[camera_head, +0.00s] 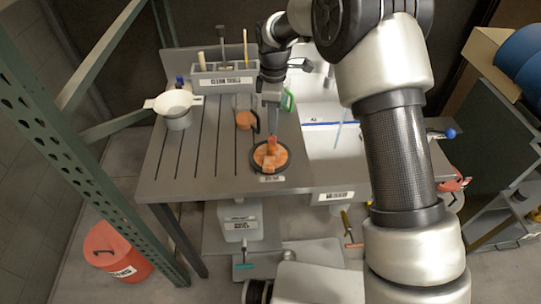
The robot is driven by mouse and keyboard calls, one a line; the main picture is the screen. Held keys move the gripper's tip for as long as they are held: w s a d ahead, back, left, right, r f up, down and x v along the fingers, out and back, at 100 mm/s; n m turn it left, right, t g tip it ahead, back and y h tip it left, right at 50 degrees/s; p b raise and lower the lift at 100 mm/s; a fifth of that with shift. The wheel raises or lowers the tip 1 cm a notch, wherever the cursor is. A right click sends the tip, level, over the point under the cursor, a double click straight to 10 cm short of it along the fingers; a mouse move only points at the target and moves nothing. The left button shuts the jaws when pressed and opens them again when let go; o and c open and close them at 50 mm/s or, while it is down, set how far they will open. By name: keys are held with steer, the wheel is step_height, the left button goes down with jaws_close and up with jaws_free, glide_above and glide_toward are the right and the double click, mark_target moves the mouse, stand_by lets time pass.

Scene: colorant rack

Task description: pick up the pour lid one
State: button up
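A dark round dish (254,165) sits near the front edge of the slatted bench and holds orange pieces (279,158). My gripper (273,134) points down just above it, and its tip overlaps a small upright orange piece (272,146). The fingers are too small to tell whether they are apart or closed on it. A clear container with orange contents and a dark handle (245,119) stands behind and left of the dish. A white two-handled pot (175,110) stands at the bench's left. I cannot make out which thing is the pour lid.
A grey tool holder (222,80) with upright tools stands at the bench's back. A green-handled item (288,100) is close to the right of my gripper. A red bin (116,252) is on the floor at left. The slats (200,150) left of the dish are clear.

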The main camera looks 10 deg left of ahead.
mark_target(272, 137)
steer(key=shift+s+a+f, duration=0.1)
steer(key=shift+f, duration=1.6)
steer(key=shift+s+a+f, duration=0.1)
steer(key=shift+f, duration=1.6)
jaws_close()
